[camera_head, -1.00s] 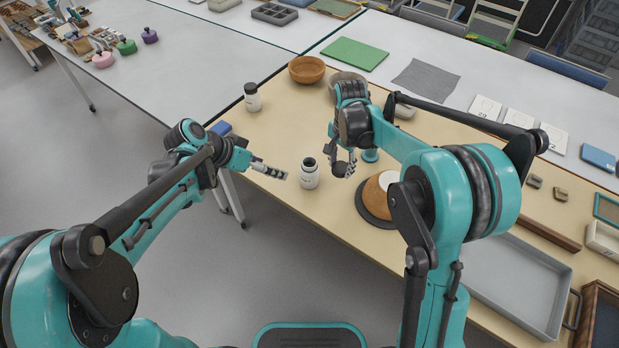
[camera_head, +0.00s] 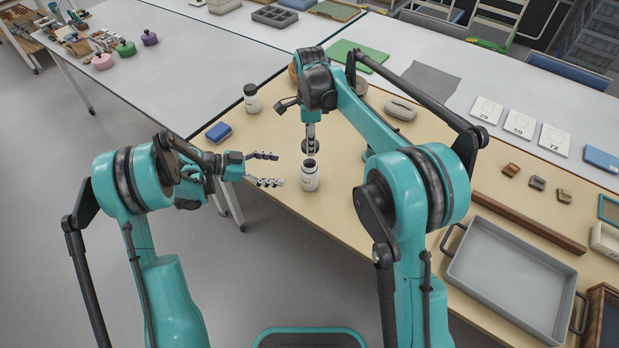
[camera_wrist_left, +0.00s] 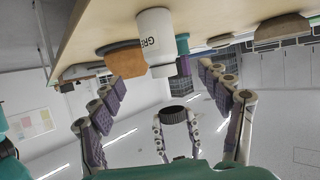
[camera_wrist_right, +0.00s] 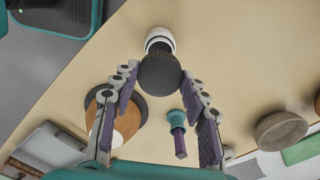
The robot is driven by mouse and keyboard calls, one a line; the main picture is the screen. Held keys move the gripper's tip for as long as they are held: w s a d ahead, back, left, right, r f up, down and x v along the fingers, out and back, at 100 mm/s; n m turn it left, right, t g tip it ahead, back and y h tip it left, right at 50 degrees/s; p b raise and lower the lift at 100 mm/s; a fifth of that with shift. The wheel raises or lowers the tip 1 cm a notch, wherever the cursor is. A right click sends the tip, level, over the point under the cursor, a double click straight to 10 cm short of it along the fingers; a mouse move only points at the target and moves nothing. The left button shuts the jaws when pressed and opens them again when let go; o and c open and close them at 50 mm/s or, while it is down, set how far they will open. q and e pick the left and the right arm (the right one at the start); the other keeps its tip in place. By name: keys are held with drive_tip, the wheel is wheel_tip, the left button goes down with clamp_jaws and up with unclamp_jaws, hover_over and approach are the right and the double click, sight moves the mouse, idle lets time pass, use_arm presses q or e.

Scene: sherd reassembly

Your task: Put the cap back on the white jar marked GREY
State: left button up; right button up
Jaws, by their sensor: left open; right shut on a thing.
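The white jar (camera_head: 310,180) stands upright on the tan table top with its dark mouth open. Its letters GRE show in the left wrist view (camera_wrist_left: 155,38). My right gripper (camera_head: 310,139) points down above it, shut on the black cap (camera_head: 310,148). In the left wrist view the cap (camera_wrist_left: 174,114) is apart from the jar's mouth, with a clear gap. In the right wrist view the cap (camera_wrist_right: 160,73) covers part of the jar (camera_wrist_right: 158,37). My left gripper (camera_head: 268,169) is open and empty, left of the jar, its fingers pointing towards it.
Another white jar with a black cap (camera_head: 252,98) and a blue block (camera_head: 219,132) stand farther back left. A round wooden piece on a dark disc (camera_wrist_right: 128,120) and a turquoise-headed tool (camera_wrist_right: 177,122) are near the jar. A grey tray (camera_head: 510,275) lies at right.

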use_arm(q)
drive_tip(key=x, duration=1.2)
clamp_jaws()
use_arm(e)
hover_over(310, 159)
drive_tip(key=s, duration=0.2)
drive_tip(key=shift+f, duration=2.5)
drive_tip(key=shift+f, duration=0.1)
drive_tip(key=shift+f, duration=0.8)
drive_tip(key=shift+f, duration=0.6)
